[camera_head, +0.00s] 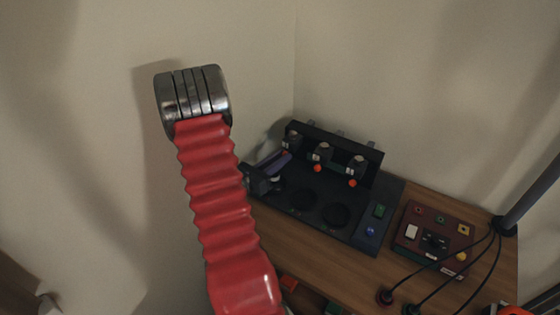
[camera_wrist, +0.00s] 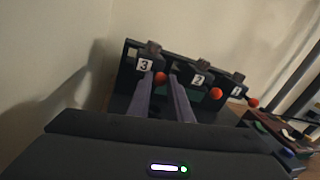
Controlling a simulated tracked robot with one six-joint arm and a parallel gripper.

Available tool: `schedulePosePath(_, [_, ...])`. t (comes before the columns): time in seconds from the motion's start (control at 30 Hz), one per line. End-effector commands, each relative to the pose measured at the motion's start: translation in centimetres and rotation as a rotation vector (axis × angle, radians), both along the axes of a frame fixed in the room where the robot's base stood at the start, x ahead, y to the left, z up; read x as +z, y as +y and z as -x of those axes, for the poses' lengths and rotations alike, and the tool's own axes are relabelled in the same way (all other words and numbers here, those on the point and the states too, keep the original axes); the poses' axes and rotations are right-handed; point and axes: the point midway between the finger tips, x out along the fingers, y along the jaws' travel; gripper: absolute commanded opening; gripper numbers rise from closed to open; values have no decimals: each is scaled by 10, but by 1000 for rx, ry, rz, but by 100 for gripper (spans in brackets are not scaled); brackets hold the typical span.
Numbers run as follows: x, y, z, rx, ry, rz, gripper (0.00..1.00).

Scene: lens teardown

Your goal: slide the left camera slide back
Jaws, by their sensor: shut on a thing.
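A black fixture holds three camera slides in a row, each with a grey block on top and an orange-red knob in front. The fingers partly hide the slide's lower part.
The middle slide (camera_head: 322,152) and right slide (camera_head: 356,165) stand close to the right, their knobs jutting forward. The dark base has round recesses (camera_head: 336,215). A brown-red box (camera_head: 437,238) with cables sits further right on the wooden table. A wall rises behind.

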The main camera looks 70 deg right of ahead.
Motion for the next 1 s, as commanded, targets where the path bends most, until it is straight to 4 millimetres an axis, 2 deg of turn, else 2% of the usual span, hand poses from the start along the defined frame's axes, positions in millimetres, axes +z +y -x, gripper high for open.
schedulePosePath(0.03, [1, -4, -5, 13, -7, 2, 0])
schedulePosePath(0.17, [1, -4, -5, 12, -7, 2, 0])
schedulePosePath(0.2, [1, -4, -5, 13, -7, 2, 21])
schedulePosePath(0.43, [1, -3, -3, 9, -4, 2, 37])
schedulePosePath(0.77, [1, 0, -4, 7, -2, 2, 37])
schedulePosePath(1.0, [0, 20, -14, 10, -2, 0, 37])
